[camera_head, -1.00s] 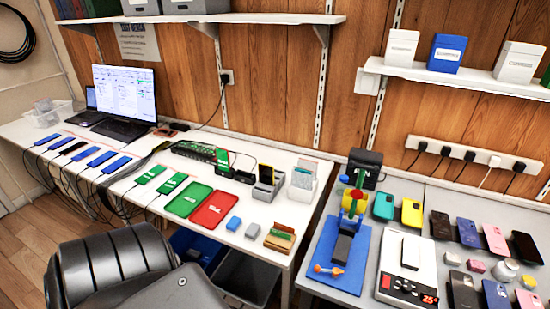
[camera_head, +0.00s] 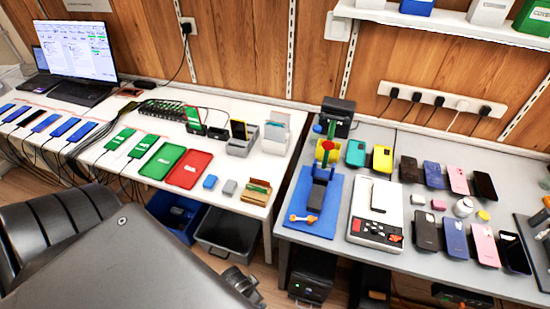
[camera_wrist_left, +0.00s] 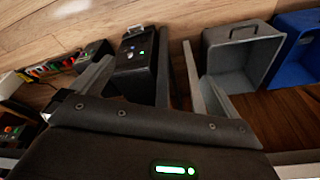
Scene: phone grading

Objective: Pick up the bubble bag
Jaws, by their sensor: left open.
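I cannot make out a bubble bag for certain. A pale, flat sleeve-like stack (camera_head: 277,130) stands in a white holder at the back right of the white table in the head view; it is too small to identify. My left gripper (camera_head: 243,286) is partly in the head view, low in front of the table by the grey bin and apart from everything on the tabletop. In the left wrist view its dark body fills the bottom, and it is open with nothing seen in it. My right gripper is not in view.
A grey bin (camera_head: 228,228) and a blue bin (camera_head: 163,212) stand under the white table (camera_head: 120,185). Green (camera_head: 162,161) and red (camera_head: 190,168) trays lie on it. The grey table (camera_head: 345,252) at right carries several phones, a blue fixture (camera_head: 312,218) and a white scale (camera_head: 377,228).

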